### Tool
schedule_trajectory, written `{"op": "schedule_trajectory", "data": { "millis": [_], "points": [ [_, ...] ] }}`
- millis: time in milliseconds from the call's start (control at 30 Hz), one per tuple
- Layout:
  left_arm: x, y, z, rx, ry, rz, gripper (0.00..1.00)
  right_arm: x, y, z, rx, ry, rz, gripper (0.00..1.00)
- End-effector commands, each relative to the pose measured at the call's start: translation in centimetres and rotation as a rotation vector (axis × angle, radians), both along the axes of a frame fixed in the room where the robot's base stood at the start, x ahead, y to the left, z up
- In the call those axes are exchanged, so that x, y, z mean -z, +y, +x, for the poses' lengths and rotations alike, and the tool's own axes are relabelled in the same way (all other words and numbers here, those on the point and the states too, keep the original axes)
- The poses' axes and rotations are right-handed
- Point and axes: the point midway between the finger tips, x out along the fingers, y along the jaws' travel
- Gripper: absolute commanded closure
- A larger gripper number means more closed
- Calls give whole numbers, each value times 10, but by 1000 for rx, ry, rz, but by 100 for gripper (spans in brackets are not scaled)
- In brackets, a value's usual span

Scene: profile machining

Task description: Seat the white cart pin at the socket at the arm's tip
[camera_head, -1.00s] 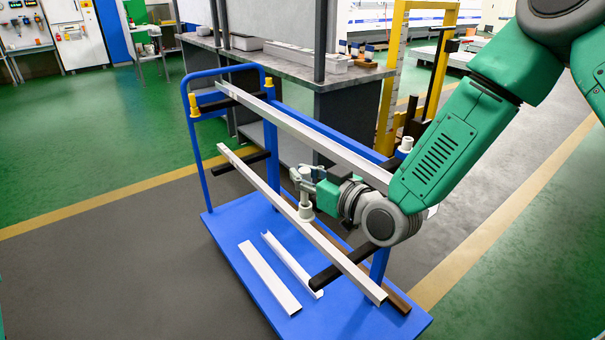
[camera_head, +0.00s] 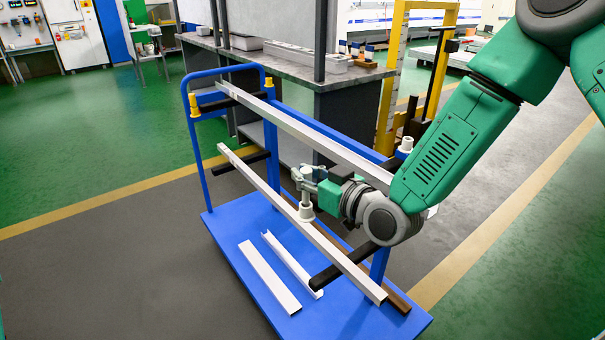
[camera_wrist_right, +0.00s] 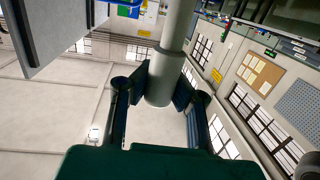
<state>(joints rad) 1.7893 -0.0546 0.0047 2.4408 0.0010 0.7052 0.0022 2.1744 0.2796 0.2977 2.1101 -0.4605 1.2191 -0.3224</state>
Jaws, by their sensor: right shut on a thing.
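The white pin (camera_head: 306,206) is upright, with a wide collar near its lower end. In the head view it overlaps the lower white profile (camera_head: 330,249); I cannot tell if it touches anything below. My right gripper (camera_head: 307,178) is shut on its upper part. In the right wrist view the pin (camera_wrist_right: 171,48) stands between the two finger pads (camera_wrist_right: 161,88). A black cart arm (camera_head: 328,277) sticks out at the near right; its tip is in view, but no socket is clear there. My left gripper is out of view.
The blue cart (camera_head: 236,240) carries an upper white profile (camera_head: 312,134) and two short white profiles (camera_head: 268,277) on its deck. Yellow pins (camera_head: 195,105) stand at its far left end, and another white pin (camera_head: 405,146) at the right post. A grey-topped bench (camera_head: 345,78) is behind. Floor to the left is clear.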

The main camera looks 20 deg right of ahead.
Motion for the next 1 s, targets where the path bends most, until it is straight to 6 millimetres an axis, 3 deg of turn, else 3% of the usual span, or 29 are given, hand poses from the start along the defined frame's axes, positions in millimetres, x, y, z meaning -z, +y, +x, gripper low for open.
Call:
{"op": "schedule_trajectory", "data": {
  "millis": [1000],
  "points": [
    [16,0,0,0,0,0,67,21,0,0,0,0,0,100]
  ]
}}
